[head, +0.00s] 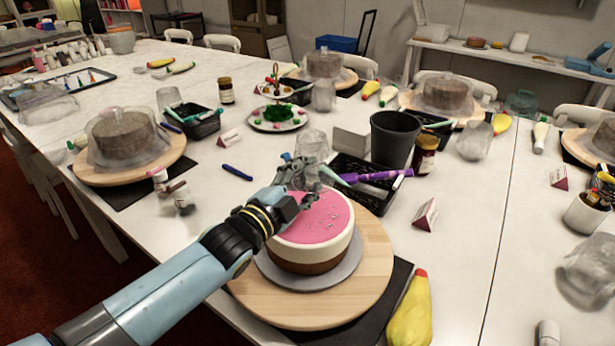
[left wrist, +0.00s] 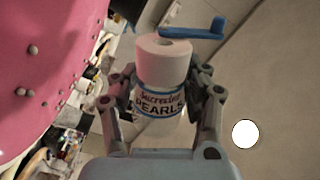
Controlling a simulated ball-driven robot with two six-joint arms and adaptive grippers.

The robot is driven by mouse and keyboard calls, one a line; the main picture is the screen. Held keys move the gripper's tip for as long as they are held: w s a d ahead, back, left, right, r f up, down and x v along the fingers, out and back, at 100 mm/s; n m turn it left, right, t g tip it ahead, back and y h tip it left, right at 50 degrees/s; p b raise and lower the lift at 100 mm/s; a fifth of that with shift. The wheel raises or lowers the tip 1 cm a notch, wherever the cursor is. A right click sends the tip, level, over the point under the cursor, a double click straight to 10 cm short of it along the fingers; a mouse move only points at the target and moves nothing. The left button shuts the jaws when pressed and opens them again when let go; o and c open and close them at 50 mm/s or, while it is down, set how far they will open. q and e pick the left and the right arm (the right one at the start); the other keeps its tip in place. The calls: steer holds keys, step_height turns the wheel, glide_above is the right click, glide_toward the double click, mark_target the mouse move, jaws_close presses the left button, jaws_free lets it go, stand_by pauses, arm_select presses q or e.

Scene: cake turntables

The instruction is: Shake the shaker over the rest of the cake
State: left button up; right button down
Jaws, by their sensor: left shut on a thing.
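The cake (head: 310,235) has a pink top, a cream band and a brown base, and stands on a grey disc on a wooden turntable (head: 372,265). Several small silvery pearls lie scattered on its pink top, also seen in the left wrist view (left wrist: 45,50). My left gripper (head: 303,180) is above the far side of the cake. In the left wrist view it is shut on a shaker (left wrist: 158,100) with a white cap and a label reading "PEARLS". In the head view the shaker is hard to make out among the fingers. My right gripper is out of view.
A black tray (head: 375,200) with tools and a dark bucket (head: 395,138) stand behind the cake. A yellow piping bag (head: 410,315) lies at the turntable's right. A covered cake (head: 124,138) stands at the left. Bare table (head: 470,240) shows to the right.

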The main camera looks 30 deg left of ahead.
arm_select(q)
steer(key=shift+d+r, duration=0.25)
steer(key=shift+d, duration=0.1)
steer(key=shift+a+f, duration=0.3)
steer(key=shift+a, duration=0.05)
steer(key=shift+r+n+p, duration=0.3)
steer(key=shift+n+p, duration=0.15)
steer(key=shift+n, duration=0.05)
steer(key=shift+a, duration=0.1)
